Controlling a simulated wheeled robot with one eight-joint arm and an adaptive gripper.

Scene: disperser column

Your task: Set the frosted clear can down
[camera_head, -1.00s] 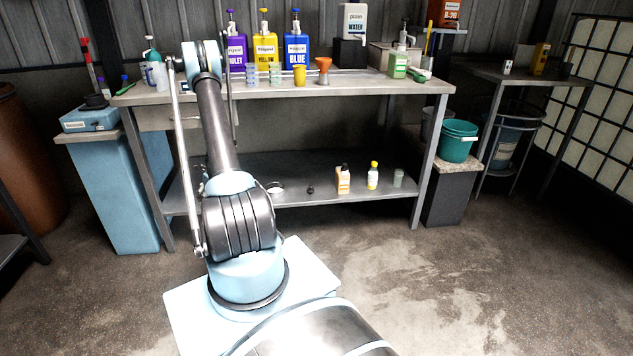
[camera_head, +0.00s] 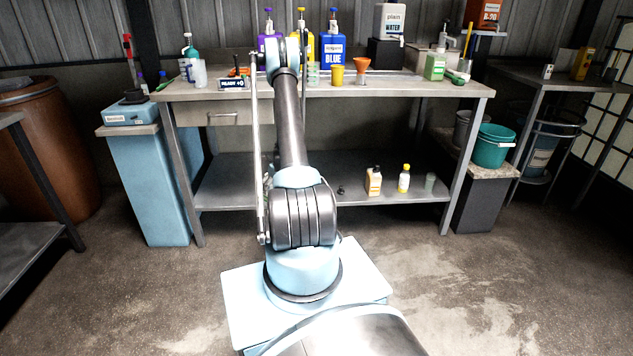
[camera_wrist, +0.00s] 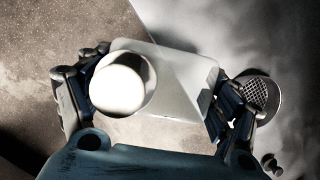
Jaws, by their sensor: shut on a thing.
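In the wrist view my gripper (camera_wrist: 152,88) is shut on the frosted clear can (camera_wrist: 178,92). The can is a pale, see-through block with a large round white cap (camera_wrist: 118,85) at its left. One finger is on its left side and one on its right. Beneath it, the brown floor shows at the left and a grey metal surface at the right. Whether the can touches that surface cannot be told. In the head view my arm hides the gripper and the can.
A round mesh strainer (camera_wrist: 262,92) is close to the right finger. The bench's lower shelf (camera_head: 225,195) holds a white-and-orange bottle (camera_head: 373,181) and a yellow-capped bottle (camera_head: 404,178) at the right. The bench top (camera_head: 440,89) carries several bottles and cups.

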